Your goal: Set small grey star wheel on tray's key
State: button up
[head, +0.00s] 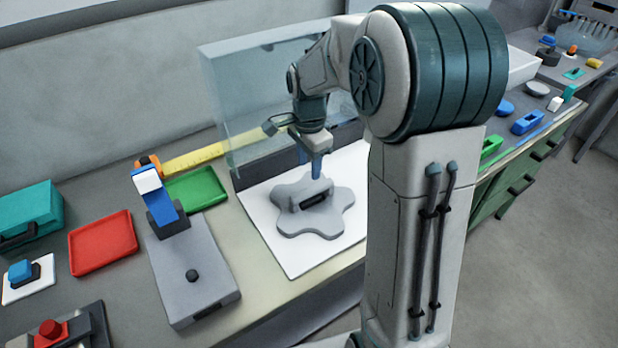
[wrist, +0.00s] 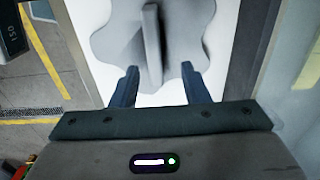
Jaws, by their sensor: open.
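A grey star-shaped wheel (head: 325,221) lies flat on a white board (head: 285,257), with a raised upright grip on its top. The wheel also shows in the wrist view (wrist: 185,25), with the grip (wrist: 151,45) standing as a narrow bar. My gripper (head: 316,172) is just above the wheel in the head view. In the wrist view my gripper (wrist: 159,70) is open, one blue finger on each side of the grip's near end. I cannot tell whether the fingers touch it. I cannot pick out the tray's key.
A clear panel (head: 270,80) stands behind the white board. A grey device with a blue post (head: 190,270), a green tray (head: 197,190) and a red tray (head: 103,243) are to the left. Bare bench (head: 255,290) lies between the device and board.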

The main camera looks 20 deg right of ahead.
jog(key=s+r+n+t, duration=0.1)
jog(key=s+r+n, duration=0.5)
jog(key=s+r, duration=0.3)
jog(key=s+f+n+t, duration=0.2)
jog(key=s+n, duration=0.6)
jog(key=s, duration=0.4)
jog(key=shift+f, duration=0.9)
